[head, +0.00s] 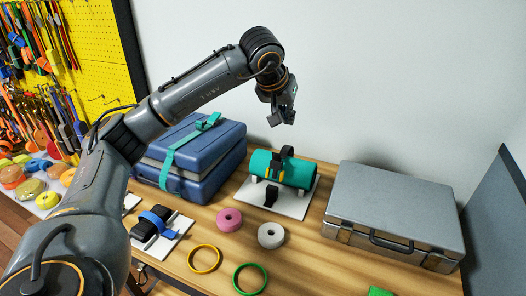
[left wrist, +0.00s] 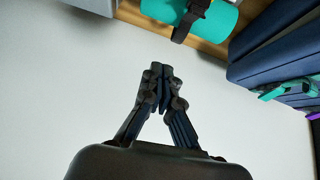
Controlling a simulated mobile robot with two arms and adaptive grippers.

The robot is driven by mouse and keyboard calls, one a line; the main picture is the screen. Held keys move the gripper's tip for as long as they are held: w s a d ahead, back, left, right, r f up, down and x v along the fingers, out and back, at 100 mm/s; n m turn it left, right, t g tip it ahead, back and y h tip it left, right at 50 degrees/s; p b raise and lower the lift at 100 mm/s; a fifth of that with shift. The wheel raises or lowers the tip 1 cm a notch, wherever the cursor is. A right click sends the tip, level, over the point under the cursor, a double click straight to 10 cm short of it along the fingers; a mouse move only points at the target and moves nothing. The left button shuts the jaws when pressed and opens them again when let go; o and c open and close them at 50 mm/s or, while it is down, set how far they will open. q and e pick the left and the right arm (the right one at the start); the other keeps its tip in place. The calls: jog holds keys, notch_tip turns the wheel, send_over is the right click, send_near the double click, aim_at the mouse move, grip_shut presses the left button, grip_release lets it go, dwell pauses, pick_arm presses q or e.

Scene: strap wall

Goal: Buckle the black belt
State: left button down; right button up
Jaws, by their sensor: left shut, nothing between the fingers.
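A teal roll (head: 298,172) lies on a white board (head: 292,206) on the wooden table. The black belt (head: 287,153) passes over the roll and stands up a little at its top. A black block-like piece (head: 271,196) sits on the board in front of the roll; I cannot tell if the belt joins it. My left gripper (head: 287,121) is above and behind the roll, shut and empty, apart from the belt. In the left wrist view the closed fingers (left wrist: 158,70) show before the wall, with the roll (left wrist: 228,18) and belt (left wrist: 190,20) at the top edge. My right gripper is out of view.
A blue case (head: 215,160) with a teal strap stands left of the roll, a grey metal case (head: 395,205) right. Pink (head: 229,220) and white (head: 271,235) tape rolls and yellow (head: 204,258) and green (head: 250,279) rings lie in front. The wall is behind.

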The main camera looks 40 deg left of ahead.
aim_at(277, 155)
pick_arm(q)
jog(key=shift+g+y, duration=0.3)
jog(key=shift+g, duration=0.1)
jog(key=w+a+f, duration=0.1)
jog(key=f, duration=0.1)
jog(key=w+a+f+p, duration=0.1)
jog(key=f, duration=0.2)
jog(key=w+a+f, duration=0.1)
jog(key=f, duration=0.2)
jog(key=shift+w+f+p, duration=0.1)
jog(key=shift+f+p, duration=0.15)
jog(key=shift+p, duration=0.1)
jog(key=shift+s+f, duration=0.2)
jog(key=shift+f, duration=0.1)
jog(key=shift+s+d+f+p, duration=0.2)
jog(key=shift+s+p, duration=0.1)
jog(key=shift+s, duration=0.55)
jog(key=shift+s+d+f+p, duration=0.1)
jog(key=shift+s+d+p, duration=0.15)
jog(key=shift+s, duration=0.55)
jog(key=shift+w, duration=0.1)
jog(key=shift+f, duration=0.1)
